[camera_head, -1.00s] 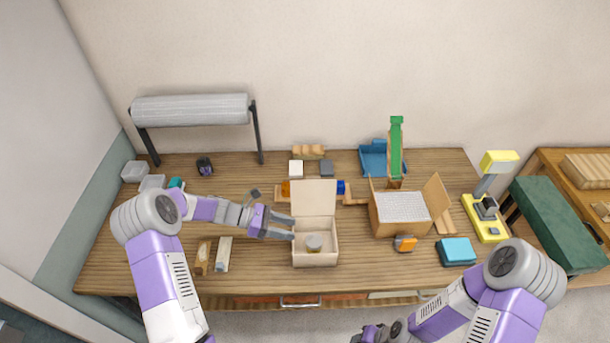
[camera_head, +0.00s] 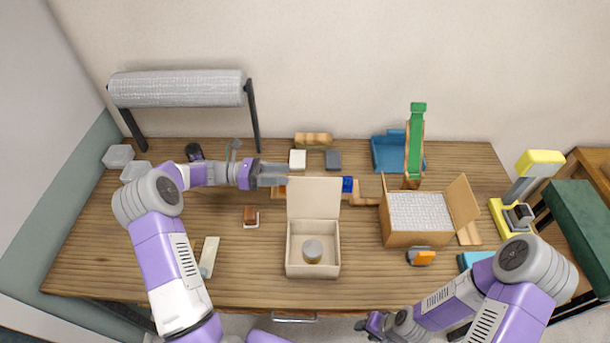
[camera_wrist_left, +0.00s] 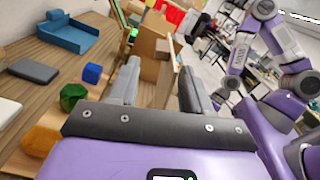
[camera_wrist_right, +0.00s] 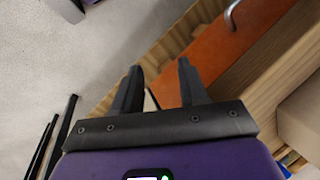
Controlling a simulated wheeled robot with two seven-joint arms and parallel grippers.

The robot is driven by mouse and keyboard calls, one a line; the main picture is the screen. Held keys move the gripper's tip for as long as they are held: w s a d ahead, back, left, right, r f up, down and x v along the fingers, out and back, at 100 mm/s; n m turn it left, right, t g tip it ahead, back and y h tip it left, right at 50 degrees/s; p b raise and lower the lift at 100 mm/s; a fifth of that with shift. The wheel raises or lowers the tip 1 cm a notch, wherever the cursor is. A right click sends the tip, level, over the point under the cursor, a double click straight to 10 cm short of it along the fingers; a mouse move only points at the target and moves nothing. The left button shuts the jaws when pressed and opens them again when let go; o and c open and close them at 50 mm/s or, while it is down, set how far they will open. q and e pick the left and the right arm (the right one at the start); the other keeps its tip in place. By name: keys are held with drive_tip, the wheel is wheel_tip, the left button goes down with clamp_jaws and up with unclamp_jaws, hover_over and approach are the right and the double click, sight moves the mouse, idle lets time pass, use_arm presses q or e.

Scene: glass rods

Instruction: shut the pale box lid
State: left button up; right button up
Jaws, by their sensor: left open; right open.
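The pale box (camera_head: 313,271) stands open near the front middle of the table. Its lid (camera_head: 314,198) stands up at the back edge. A round jar with a grey top (camera_head: 312,250) sits inside the box. My left gripper (camera_head: 282,174) is open and empty, at the upper left corner of the lid, apparently behind it. In the left wrist view its two fingers (camera_wrist_left: 158,75) are apart; I cannot tell whether they touch the lid. My right gripper (camera_head: 367,325) is low at the table's front edge, open and empty in the right wrist view (camera_wrist_right: 160,75).
A wooden strip with a blue block (camera_head: 347,184) lies behind the lid. A cardboard box with open flaps (camera_head: 417,236) stands to the right, with an orange object (camera_head: 422,257) before it. A wrapped roll on a stand (camera_head: 178,90) is back left.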

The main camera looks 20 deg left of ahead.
use_arm(q)
hover_over(314, 197)
drive_tip(key=w+a, duration=0.2)
drive_tip(key=a, duration=0.2)
drive_tip(key=shift+w+d+r+p, duration=0.1)
drive_tip(key=shift+r+p, duration=0.1)
drive_tip(key=shift+p, duration=0.1)
drive_tip(key=shift+c, duration=0.5)
clamp_jaws()
